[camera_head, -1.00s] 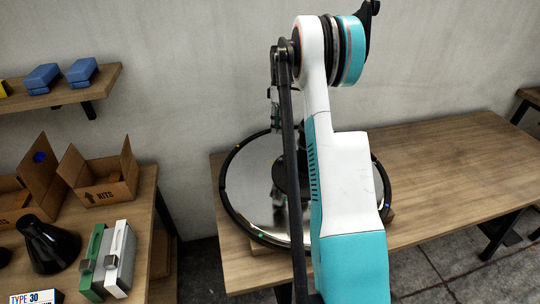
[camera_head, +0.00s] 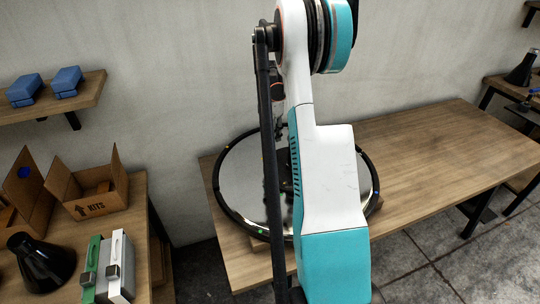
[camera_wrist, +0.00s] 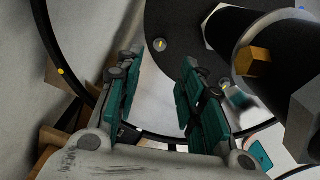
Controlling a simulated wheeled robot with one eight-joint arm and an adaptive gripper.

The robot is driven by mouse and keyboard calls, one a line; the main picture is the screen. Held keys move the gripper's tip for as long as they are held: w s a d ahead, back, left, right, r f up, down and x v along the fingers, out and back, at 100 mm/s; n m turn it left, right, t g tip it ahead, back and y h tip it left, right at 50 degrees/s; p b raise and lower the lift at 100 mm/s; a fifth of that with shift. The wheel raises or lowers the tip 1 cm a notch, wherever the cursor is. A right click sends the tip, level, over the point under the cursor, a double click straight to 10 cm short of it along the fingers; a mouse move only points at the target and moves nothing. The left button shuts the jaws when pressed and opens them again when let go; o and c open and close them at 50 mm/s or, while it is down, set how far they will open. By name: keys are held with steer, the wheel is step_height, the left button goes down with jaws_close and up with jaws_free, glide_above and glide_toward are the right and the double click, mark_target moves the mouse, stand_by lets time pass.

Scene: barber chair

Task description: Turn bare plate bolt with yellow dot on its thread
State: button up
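The round base plate (camera_head: 240,190) has a shiny middle and a black rim with small coloured dots. It lies on the wooden table, partly hidden behind my arm. In the wrist view, a black disc (camera_wrist: 188,22) carries a small bolt with a yellow dot (camera_wrist: 160,44). A second small bolt with a yellowish mark (camera_wrist: 224,84) sits lower right, beside the right finger. A brass hexagonal bolt head (camera_wrist: 254,62) shows on a dark cylinder. My gripper (camera_wrist: 160,66) is open, its teal-padded fingers apart with nothing held. The first bolt appears beyond the gap; the distance is unclear.
The table (camera_head: 430,165) is clear to the right of the plate. At the left, a side table holds open cardboard boxes (camera_head: 92,190), a black cone (camera_head: 40,262) and green and grey cases (camera_head: 112,268). A shelf above holds blue blocks (camera_head: 66,82). A wall stands close behind.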

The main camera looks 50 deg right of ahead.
mark_target(271, 157)
step_height(271, 157, down, 10)
steer(key=b, duration=0.2)
steer(key=shift+b, duration=0.35)
steer(key=shift+r, duration=0.1)
jaws_close()
